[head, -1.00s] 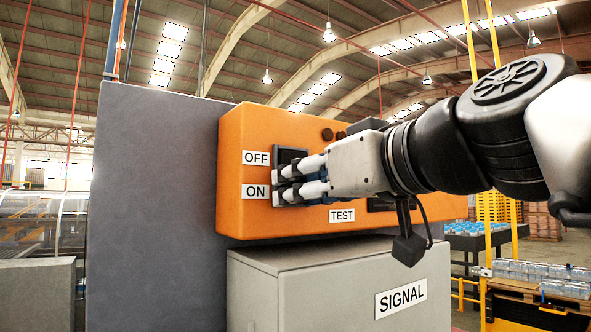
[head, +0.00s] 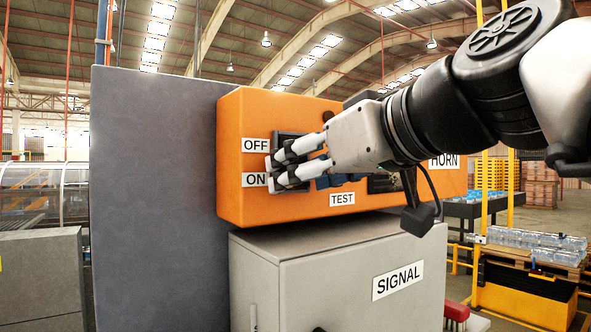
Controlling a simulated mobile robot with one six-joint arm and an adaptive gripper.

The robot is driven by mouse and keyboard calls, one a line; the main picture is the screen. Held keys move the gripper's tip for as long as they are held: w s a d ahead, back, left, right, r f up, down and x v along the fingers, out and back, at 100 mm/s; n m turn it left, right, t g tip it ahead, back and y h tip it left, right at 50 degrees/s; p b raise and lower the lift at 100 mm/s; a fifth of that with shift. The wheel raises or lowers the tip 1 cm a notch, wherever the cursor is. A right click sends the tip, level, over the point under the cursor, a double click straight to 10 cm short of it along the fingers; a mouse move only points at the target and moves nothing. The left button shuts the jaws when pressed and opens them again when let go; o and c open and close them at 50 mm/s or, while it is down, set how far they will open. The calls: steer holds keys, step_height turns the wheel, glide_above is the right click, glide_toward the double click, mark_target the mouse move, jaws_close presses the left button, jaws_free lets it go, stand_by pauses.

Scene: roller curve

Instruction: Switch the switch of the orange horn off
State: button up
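The orange horn box (head: 236,207) is mounted on the side of a grey panel. It carries OFF and ON labels at its left, a TEST label below and a HORN label at its right. The dark switch (head: 284,137) sits just right of the OFF and ON labels. Only its upper part shows, so its setting is hidden. My gripper (head: 271,172) is in front of the switch, its two fingertips near the ON label and the switch's lower part. The fingertips are close together with a small gap showing. I cannot tell whether they touch the switch.
A grey SIGNAL cabinet (head: 262,285) stands directly below the orange box. The tall grey panel (head: 155,200) rises behind and left. A lower grey box (head: 40,280) is at far left. Pallets of bottles (head: 535,243) and yellow posts stand at the right.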

steer(key=shift+d, duration=0.1)
steer(key=v, duration=0.7)
steer(key=shift+s, duration=0.2)
steer(key=shift+d, duration=0.1)
